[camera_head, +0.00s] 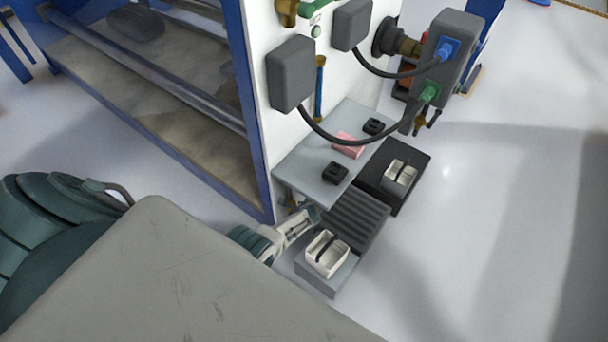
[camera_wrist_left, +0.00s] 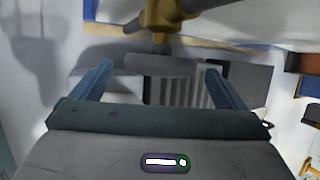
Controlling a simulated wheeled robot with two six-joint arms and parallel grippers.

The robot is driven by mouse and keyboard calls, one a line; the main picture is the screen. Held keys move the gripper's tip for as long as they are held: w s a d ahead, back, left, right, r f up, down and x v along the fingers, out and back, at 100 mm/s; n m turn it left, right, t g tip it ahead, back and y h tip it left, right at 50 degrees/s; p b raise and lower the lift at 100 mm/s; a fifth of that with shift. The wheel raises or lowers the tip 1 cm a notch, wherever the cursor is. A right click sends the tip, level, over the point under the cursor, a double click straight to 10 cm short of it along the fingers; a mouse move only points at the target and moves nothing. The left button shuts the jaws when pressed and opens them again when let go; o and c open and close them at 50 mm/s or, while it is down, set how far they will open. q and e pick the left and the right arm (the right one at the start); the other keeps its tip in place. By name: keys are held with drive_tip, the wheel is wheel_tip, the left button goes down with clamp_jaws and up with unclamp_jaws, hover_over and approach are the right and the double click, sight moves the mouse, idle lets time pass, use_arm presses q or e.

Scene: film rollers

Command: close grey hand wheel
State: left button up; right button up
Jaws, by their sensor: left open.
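A grey hand wheel (camera_wrist_left: 165,66) on a brass valve (camera_wrist_left: 160,18) shows at the top middle of the left wrist view, edge-on. My left gripper (camera_wrist_left: 158,76) is open, with one blue-grey finger to each side of the wheel. I cannot tell whether the fingers touch it. In the head view my left gripper (camera_head: 300,226) is low by the shelf edge, and this wheel cannot be made out there. Another dark round wheel (camera_head: 385,37) sits on a brass fitting higher on the white panel. My right gripper is not in view.
A grey shelf (camera_head: 305,172) carries black blocks and a pink block (camera_head: 348,146). A ribbed grey block (camera_head: 357,216) and a white holder (camera_head: 327,254) are close to my left gripper. Cables (camera_head: 345,143) hang above the shelf. Open floor (camera_head: 480,250) is at right.

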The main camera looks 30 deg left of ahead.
use_arm(q)
drive_tip(key=p+v, duration=0.4)
drive_tip(key=v, duration=0.3)
drive_tip(key=shift+p, duration=0.35)
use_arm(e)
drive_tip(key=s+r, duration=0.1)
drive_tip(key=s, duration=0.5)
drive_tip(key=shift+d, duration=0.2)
use_arm(q)
drive_tip(key=shift+s+r, duration=0.1)
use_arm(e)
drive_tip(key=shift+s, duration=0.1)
